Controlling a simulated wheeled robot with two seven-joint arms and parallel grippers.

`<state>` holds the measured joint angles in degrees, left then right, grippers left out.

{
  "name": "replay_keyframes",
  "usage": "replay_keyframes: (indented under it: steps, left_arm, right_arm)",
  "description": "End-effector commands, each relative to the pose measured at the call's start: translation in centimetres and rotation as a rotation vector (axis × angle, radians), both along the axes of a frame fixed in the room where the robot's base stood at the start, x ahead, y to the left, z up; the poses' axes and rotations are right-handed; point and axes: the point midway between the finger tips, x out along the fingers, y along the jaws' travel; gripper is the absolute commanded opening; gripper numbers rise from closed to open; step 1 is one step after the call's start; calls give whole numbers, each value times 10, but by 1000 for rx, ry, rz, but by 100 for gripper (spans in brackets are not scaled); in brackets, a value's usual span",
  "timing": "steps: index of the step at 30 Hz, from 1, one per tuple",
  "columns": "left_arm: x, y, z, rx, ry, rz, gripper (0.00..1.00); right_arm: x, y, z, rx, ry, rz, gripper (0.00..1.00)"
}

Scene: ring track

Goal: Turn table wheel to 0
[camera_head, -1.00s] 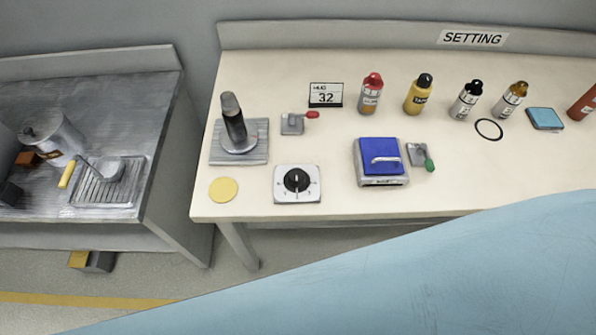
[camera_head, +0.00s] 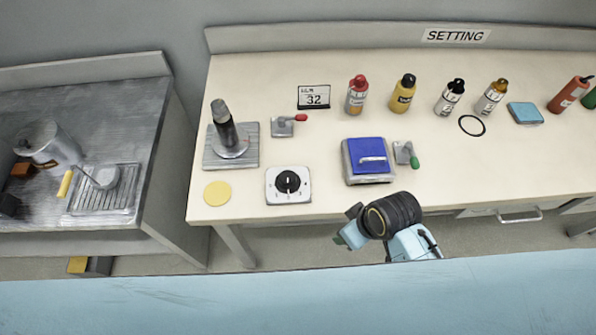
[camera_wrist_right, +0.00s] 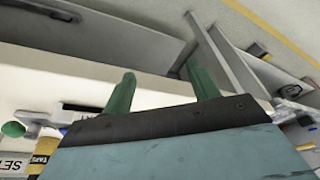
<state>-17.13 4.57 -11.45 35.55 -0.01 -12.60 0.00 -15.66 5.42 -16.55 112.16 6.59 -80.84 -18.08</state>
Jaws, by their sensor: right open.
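The dial, a white square plate with a black round knob (camera_head: 288,182), lies flat near the table's front left edge. A pale mark shows on the knob; the numbers around it are too small to read surely. My right gripper (camera_head: 350,230) is in front of the table's front edge, to the right of and below the dial in the head view, apart from it. In the right wrist view its two green fingers (camera_wrist_right: 160,82) stand apart with nothing between them. My left gripper is not in view.
A metal bench (camera_head: 90,130) stands left.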

Motion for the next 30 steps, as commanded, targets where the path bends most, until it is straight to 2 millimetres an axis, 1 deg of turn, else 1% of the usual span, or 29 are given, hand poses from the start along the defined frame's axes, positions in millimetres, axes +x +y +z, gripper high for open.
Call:
replay_keyframes:
  steps: [1, 5, 8, 11, 14, 15, 18, 21, 24, 27, 30]
  left_arm:
    - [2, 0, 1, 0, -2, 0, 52]
    - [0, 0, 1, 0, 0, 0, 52]
    - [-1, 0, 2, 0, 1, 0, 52]
    - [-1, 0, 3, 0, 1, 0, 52]
    - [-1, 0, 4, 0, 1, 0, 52]
    - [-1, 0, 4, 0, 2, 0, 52]
    - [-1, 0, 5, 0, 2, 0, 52]
    - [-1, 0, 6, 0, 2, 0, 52]
    - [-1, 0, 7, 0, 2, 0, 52]
    - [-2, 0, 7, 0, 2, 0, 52]
    - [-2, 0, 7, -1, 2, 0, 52]
  right_arm:
    - [10, 12, 10, 5, -12, 70, 59]
    - [28, 36, 18, 5, -21, 242, 59]
    - [43, 57, 29, 1, -34, 400, 59]
    - [61, 80, 45, -18, -55, 608, 59]
    - [80, 105, 66, -57, -75, 870, 59]
    - [87, 113, 75, -78, -82, 985, 59]
    - [103, 129, 99, -142, -87, 1263, 59]
    - [117, 137, 121, -211, -76, 1505, 59]
    - [127, 139, 137, -268, -53, 1686, 59]
    - [133, 139, 148, -304, -31, 1801, 59]
    - [136, 139, 152, -321, -19, 1857, 59]
